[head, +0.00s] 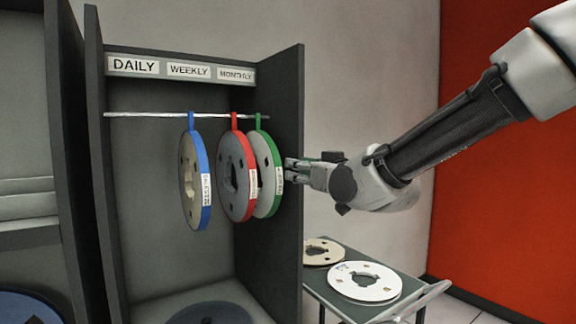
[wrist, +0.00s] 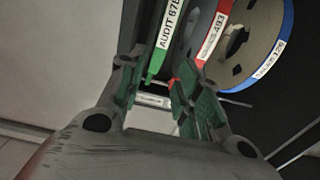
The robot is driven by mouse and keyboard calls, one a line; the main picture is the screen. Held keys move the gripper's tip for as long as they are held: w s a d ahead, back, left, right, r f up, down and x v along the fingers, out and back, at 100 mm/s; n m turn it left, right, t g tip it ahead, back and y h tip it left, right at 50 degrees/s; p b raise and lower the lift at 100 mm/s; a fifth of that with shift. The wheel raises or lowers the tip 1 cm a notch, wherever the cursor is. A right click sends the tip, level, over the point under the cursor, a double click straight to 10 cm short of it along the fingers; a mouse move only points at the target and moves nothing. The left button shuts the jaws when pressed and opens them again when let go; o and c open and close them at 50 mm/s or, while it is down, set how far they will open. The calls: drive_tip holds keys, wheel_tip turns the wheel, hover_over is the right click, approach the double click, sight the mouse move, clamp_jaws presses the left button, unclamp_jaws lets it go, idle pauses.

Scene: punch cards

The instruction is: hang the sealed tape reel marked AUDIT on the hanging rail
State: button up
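The AUDIT reel (head: 267,175) has a green rim band and a white label, which reads AUDIT in the wrist view (wrist: 168,28). In the head view it appears to hang by its green tab at the right end of the hanging rail (head: 150,114), just right of a red-banded reel. My gripper (head: 290,170) is at the reel's right edge, in front of the cabinet's right wall. In the wrist view my gripper (wrist: 155,95) has its green-padded fingers spread, with the green tab near the gap between them. Contact with the reel cannot be told.
A red-banded reel (head: 236,178) and a blue-banded reel (head: 194,180) hang on the rail. DAILY, WEEKLY and MONTHLY signs (head: 188,71) are above. The cabinet's right wall (head: 285,240) is close to my gripper. A cart (head: 338,300) below holds a white reel (head: 364,282) and a tan reel (head: 320,252).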

sight(276, 155)
drive_tip(key=x, duration=1.2)
clamp_jaws()
idle(0.3)
drive_tip(key=shift+r, duration=1.2)
